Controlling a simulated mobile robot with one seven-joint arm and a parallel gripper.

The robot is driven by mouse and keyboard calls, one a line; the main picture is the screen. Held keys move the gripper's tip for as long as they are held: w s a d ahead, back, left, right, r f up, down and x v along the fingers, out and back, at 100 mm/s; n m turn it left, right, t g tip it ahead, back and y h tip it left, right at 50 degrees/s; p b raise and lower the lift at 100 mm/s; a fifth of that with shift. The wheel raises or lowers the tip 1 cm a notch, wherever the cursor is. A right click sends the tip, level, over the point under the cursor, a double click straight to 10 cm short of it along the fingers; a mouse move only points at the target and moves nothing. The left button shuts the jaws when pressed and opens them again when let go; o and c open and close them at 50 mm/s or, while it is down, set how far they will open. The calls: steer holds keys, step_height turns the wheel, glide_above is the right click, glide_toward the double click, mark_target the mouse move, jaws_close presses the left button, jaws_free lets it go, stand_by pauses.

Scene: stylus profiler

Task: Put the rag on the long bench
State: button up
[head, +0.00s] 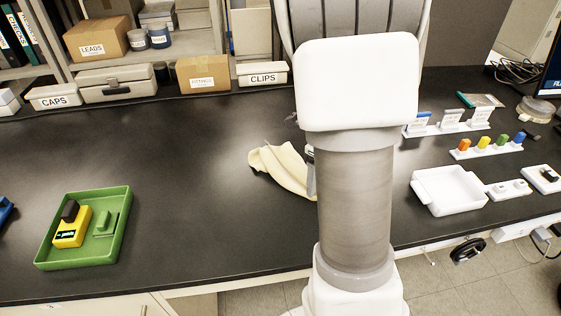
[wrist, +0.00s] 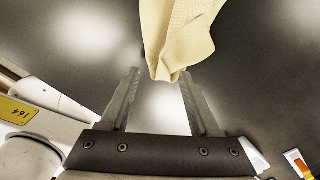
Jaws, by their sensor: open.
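The cream-yellow rag (head: 280,168) is crumpled over the dark top of the long bench (head: 190,150) in the head view, just left of my arm. In the wrist view a folded end of the rag (wrist: 175,35) reaches down between the tips of my gripper (wrist: 160,73). The two fingers are apart and not closed on it. In the head view my forearm hides most of the gripper and the rag's right end. I cannot tell whether the fingers touch the cloth.
A green tray (head: 126,240) with a yellow device (head: 72,232) stands at the left. Boxes labelled CAPS (head: 53,97) and CLIPS (head: 262,75) line the back. A white tray (head: 448,196) and a rack of coloured pieces (head: 487,150) stand at the right. The bench's middle left is clear.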

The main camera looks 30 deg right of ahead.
steer(key=s+r+p, duration=0.3)
steer(key=r+p, duration=0.5)
steer(key=shift+s+d+r, duration=0.2)
steer(key=shift+d+r, duration=0.05)
steer(key=shift+d, duration=0.15)
steer(key=shift+f, duration=0.15)
steer(key=shift+c, duration=1)
steer(key=shift+w, duration=0.15)
steer(key=shift+c, duration=1.1)
steer(key=w, duration=0.1)
steer(key=w+a, duration=0.1)
steer(key=w, duration=0.2)
steer(key=shift+a+f, duration=0.3)
steer(key=shift+f, duration=0.05)
jaws_close()
steer(key=w+a+f, duration=0.1)
steer(key=w+a, duration=0.1)
steer(key=w, duration=0.3)
steer(key=w+a+f, duration=0.1)
steer(key=w+a, duration=0.1)
steer(key=w, duration=0.4)
steer(key=w+a+f, duration=0.2)
steer(key=w, duration=0.4)
steer(key=shift+w+a, duration=0.1)
steer(key=shift+w, duration=0.1)
steer(key=shift+f, duration=0.5)
